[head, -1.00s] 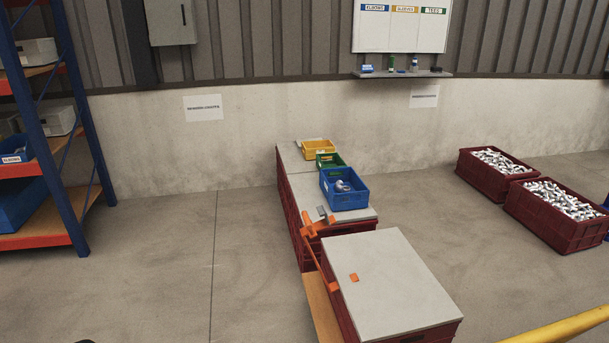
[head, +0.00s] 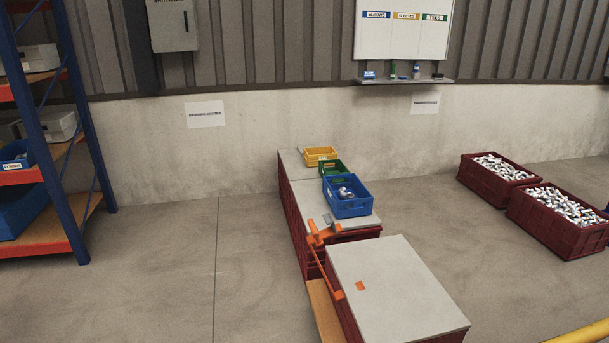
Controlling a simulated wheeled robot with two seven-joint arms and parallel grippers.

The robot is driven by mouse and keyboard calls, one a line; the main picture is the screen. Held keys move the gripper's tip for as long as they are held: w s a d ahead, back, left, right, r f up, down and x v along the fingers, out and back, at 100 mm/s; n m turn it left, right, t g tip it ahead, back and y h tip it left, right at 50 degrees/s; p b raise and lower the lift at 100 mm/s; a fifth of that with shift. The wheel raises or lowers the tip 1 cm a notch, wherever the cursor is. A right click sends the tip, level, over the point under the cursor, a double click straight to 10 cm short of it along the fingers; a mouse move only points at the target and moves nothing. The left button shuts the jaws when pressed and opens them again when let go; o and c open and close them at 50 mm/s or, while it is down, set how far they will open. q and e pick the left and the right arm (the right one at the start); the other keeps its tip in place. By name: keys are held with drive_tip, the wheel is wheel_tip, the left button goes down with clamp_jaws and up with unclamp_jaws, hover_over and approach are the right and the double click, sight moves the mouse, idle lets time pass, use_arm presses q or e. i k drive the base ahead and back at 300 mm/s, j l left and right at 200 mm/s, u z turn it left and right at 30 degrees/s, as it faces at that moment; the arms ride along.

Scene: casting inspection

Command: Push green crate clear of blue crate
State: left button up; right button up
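The green crate (head: 333,169) sits on the grey top of a row of dark red bins, between the blue crate and the yellow crate. The blue crate (head: 349,209) stands nearer to me and holds shiny metal parts. Its back edge overlaps the green crate's front in the head view. I cannot tell whether the two touch. Neither of my grippers is in view.
The yellow crate (head: 321,157) stands just behind the green one. A nearer grey lid (head: 395,285) carries a small orange piece (head: 361,286). An orange bar (head: 325,262) lies along the bins' left side. Dark red bins of metal parts (head: 555,215) stand right. Floor left is clear.

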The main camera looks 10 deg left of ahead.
sight(340, 169)
drive_tip(key=i+j+u, duration=0.35)
drive_tip(key=i+j, duration=0.35)
drive_tip(key=i+j+u, duration=0.4)
drive_tip(key=i+j, duration=0.3)
drive_tip(key=i, duration=0.15)
drive_tip(key=i+z, duration=0.15)
drive_tip(key=i, duration=1.25)
drive_tip(key=i+j+z, duration=0.1)
drive_tip(key=i+z, duration=0.15)
drive_tip(key=i, duration=0.25)
drive_tip(key=i+j+z, duration=0.25)
drive_tip(key=i, duration=0.2)
drive_tip(key=i+j+z, duration=0.25)
drive_tip(key=i, duration=0.2)
drive_tip(key=i+j+z, duration=0.1)
drive_tip(key=i+z, duration=0.15)
drive_tip(key=z, duration=0.15)
drive_tip(key=i+j+z, duration=0.15)
drive_tip(key=z, duration=0.25)
drive_tip(key=i+j+z, duration=0.25)
drive_tip(key=z, duration=0.15)
drive_tip(key=i+j+z, duration=0.15)
drive_tip(key=z, duration=0.25)
drive_tip(key=i+j+z, duration=0.15)
drive_tip(key=j+z, duration=0.2)
drive_tip(key=i+j+z, duration=0.1)
drive_tip(key=j+z, duration=0.65)
drive_tip(key=i+l, duration=0.05)
drive_tip(key=l, duration=0.05)
